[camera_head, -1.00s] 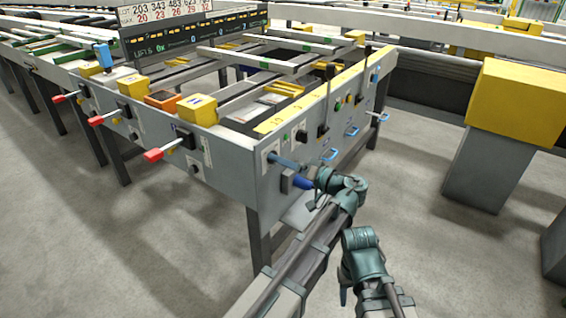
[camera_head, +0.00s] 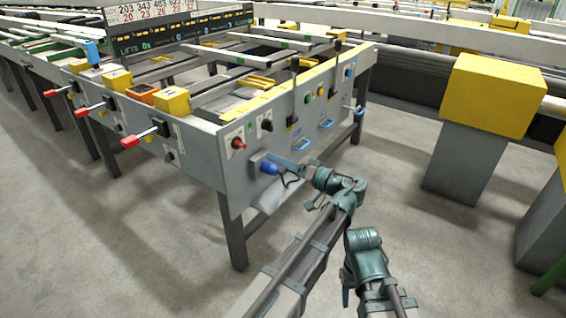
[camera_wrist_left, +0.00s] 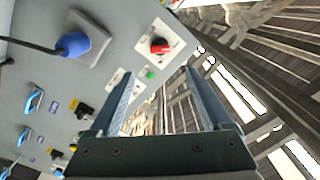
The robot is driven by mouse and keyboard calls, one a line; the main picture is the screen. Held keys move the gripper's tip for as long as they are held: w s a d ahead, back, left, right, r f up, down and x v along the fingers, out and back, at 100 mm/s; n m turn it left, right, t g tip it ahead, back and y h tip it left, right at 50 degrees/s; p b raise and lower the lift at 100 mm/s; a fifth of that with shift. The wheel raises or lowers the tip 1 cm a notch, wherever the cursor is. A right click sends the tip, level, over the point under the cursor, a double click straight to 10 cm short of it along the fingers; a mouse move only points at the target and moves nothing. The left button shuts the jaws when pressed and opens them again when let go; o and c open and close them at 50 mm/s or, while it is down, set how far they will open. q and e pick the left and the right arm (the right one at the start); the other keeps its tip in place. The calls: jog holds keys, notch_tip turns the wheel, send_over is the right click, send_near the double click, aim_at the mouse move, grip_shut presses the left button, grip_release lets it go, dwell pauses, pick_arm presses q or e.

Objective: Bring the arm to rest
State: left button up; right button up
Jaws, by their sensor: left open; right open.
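My left arm (camera_head: 300,255) reaches up from the bottom toward the end panel of the runout table (camera_head: 222,175). My left gripper (camera_head: 288,165) is open in front of this panel, beside the blue plug (camera_head: 269,168). In the left wrist view, the two fingers of the left gripper (camera_wrist_left: 160,95) stand wide apart with nothing between them. The blue plug (camera_wrist_left: 74,45) with its black cable sits on a grey block, outside the fingers. My right arm (camera_head: 365,260) is folded at the bottom centre. Only a little of my right gripper (camera_head: 345,297) shows, low beside that arm.
The panel carries a red knob (camera_head: 238,143), black levers (camera_head: 293,118) and blue handles (camera_head: 302,145). Levers with red grips (camera_head: 131,141) jut from the table's left side. A yellow-topped grey pedestal (camera_head: 490,95) stands to the right. Bare floor (camera_head: 400,225) lies between.

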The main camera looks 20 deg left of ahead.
pick_arm(q)
jog(key=s+a+f+m+g+h, duration=0.2)
jog(key=s+f+h, duration=0.4)
jog(key=f, duration=0.4)
jog(key=s+a+f+m+g+h, duration=0.1)
jog(key=s+f+g+h, duration=0.2)
jog(key=s+f+h, duration=0.35)
jog(key=s+d+f+m+g+h, duration=0.1)
jog(key=s+d+f+m+h, duration=0.15)
jog(key=s+d, duration=0.4)
jog(key=s+d+f+m+h, duration=0.15)
jog(key=s+d+m, duration=0.25)
jog(key=d, duration=0.6)
notch_tip(320, 180, up, 37)
jog(key=p, duration=3.8)
jog(key=shift+s+d+y+p, duration=0.3)
jog(key=shift+y, duration=0.05)
jog(key=shift+n, duration=0.25)
